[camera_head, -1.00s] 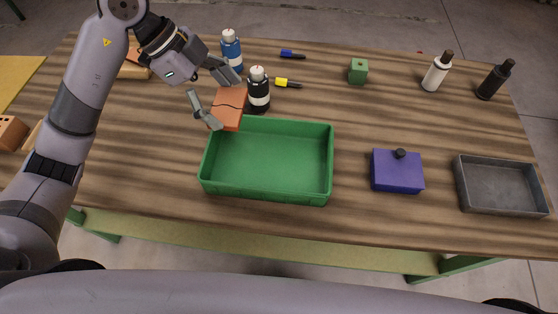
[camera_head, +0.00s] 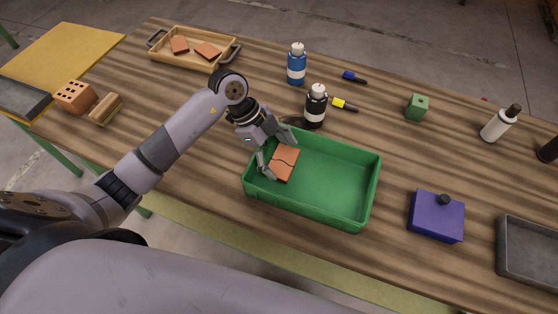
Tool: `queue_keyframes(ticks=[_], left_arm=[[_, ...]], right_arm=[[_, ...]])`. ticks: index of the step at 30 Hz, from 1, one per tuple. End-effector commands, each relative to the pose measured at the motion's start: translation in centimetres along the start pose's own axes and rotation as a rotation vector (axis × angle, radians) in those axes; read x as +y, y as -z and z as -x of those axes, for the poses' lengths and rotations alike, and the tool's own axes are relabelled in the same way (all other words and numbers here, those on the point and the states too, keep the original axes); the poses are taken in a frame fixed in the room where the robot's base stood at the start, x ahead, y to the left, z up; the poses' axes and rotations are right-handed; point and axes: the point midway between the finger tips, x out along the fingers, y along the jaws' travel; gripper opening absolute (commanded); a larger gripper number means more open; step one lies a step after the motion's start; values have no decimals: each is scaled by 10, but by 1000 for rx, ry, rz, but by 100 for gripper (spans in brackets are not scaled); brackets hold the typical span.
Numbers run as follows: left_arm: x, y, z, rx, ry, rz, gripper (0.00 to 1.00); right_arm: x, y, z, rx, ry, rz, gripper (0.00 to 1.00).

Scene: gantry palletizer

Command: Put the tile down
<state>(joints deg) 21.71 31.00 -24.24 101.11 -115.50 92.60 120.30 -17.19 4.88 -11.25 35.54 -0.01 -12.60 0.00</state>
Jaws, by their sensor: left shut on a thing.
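The orange tile (camera_head: 284,165), with a dark wavy line across it, is inside the green tray (camera_head: 350,222) at its left end. My left gripper (camera_head: 277,160) reaches down over the tray's left side and is shut on the tile, one finger at its left edge and the other at its far side. I cannot tell whether the tile touches the tray floor. The rest of the tray floor is empty. My right gripper is out of view.
A black bottle (camera_head: 315,107) stands close behind the tray, with a blue bottle (camera_head: 296,66) farther back. A purple box (camera_head: 436,216) and a grey tray (camera_head: 528,252) are to the right. A wooden tray (camera_head: 203,62) holds orange pieces; a brick (camera_head: 75,97) lies left.

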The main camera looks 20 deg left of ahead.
Motion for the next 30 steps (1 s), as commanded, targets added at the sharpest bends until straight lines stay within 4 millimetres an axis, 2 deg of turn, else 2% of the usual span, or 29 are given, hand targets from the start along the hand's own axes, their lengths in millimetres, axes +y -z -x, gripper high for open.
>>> queue_keyframes(ticks=[6, 17, 18, 25, 30], left_arm=[[1, -15, -27, 2, -3, 2, 50], [0, -18, -31, 1, -1, 1, 50], [0, -18, -32, 1, -1, 1, 84], [1, -18, -31, 0, -1, 1, 100], [1, -18, -31, 0, -1, 1, 100]], right_arm=[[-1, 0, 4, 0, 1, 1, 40], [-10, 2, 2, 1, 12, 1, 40], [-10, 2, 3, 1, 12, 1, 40], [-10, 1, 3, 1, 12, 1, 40], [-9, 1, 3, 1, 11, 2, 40]])
